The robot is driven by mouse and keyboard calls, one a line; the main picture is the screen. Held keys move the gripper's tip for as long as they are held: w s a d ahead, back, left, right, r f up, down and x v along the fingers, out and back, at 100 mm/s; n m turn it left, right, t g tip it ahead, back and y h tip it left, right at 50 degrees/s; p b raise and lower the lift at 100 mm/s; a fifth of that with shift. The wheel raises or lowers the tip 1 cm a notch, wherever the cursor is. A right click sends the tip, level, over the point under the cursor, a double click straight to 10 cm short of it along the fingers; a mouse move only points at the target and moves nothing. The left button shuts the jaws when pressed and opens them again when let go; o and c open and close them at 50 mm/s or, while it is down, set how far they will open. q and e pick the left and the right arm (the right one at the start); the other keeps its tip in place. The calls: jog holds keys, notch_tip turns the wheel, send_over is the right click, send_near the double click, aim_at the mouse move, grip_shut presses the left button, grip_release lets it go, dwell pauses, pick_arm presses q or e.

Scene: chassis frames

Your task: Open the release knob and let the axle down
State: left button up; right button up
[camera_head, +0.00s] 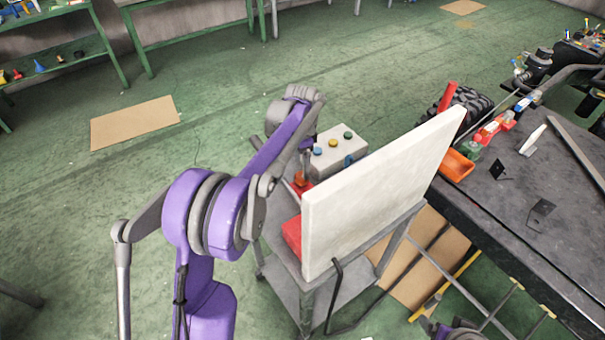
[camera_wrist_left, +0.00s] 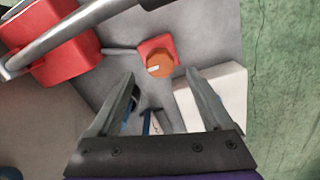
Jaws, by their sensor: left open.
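The release knob (camera_wrist_left: 159,65) is an orange round knob with a pale mark, on a red square base (camera_wrist_left: 152,45), in the left wrist view. In the head view the red base (camera_head: 299,186) shows on a grey cart, partly covered by my gripper. My left gripper (camera_head: 304,176) points down at it. Its fingers are open and empty, with the knob beyond and between the fingertips (camera_wrist_left: 160,74) in the left wrist view. A metal bar (camera_wrist_left: 70,33) runs by a red block (camera_wrist_left: 65,60); I cannot tell whether it is the axle.
A grey box with coloured buttons (camera_head: 338,152) stands beside the knob. A large white panel (camera_head: 375,195) rises on the grey cart (camera_head: 335,285) and hides part of it. A cluttered dark workbench (camera_head: 520,215) is at right. The green floor at left is mostly clear.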

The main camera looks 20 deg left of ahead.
aim_at(302, 180)
pick_arm(q)
notch_tip(302, 180, down, 5)
jog(key=shift+r, duration=0.1)
dwell(0.3)
grip_shut()
